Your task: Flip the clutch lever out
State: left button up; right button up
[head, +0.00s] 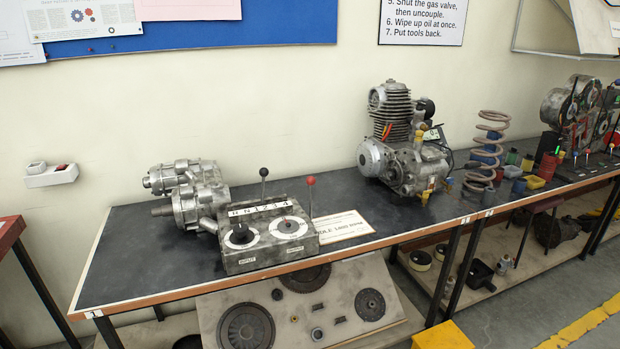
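A grey metal control box (309,243) stands near the front edge of a black-topped bench (130,255). Two upright levers rise from it: one with a red knob (311,182) on the right and one with a black knob (264,172) behind it to the left. No legible label marks either as the clutch lever, so I cannot tell which one it is. The box also has two round dials, a left dial (241,235) and a right dial (289,226), and a strip with gear letters and numbers. Neither of my grippers is in view.
A metal gearbox unit (190,190) sits behind the box to the left. A white card (343,226) lies to its right. An engine (395,135) and a coil spring (488,150) stand farther right. The bench's left end is clear. A yellow block (442,336) is below the front edge.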

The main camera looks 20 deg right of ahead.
aim_at(310, 180)
jog(key=i+l+u, duration=0.1)
jog(key=l, duration=0.25)
jog(key=i+l+u, duration=0.1)
jog(key=i+l, duration=0.35)
jog(key=l, duration=0.3)
jog(key=i+l+u, duration=0.15)
jog(key=l, duration=0.25)
jog(key=i+l+u, duration=0.1)
jog(key=l, duration=0.3)
jog(key=i+l+u, duration=0.1)
jog(key=l, duration=0.3)
jog(key=i, duration=0.1)
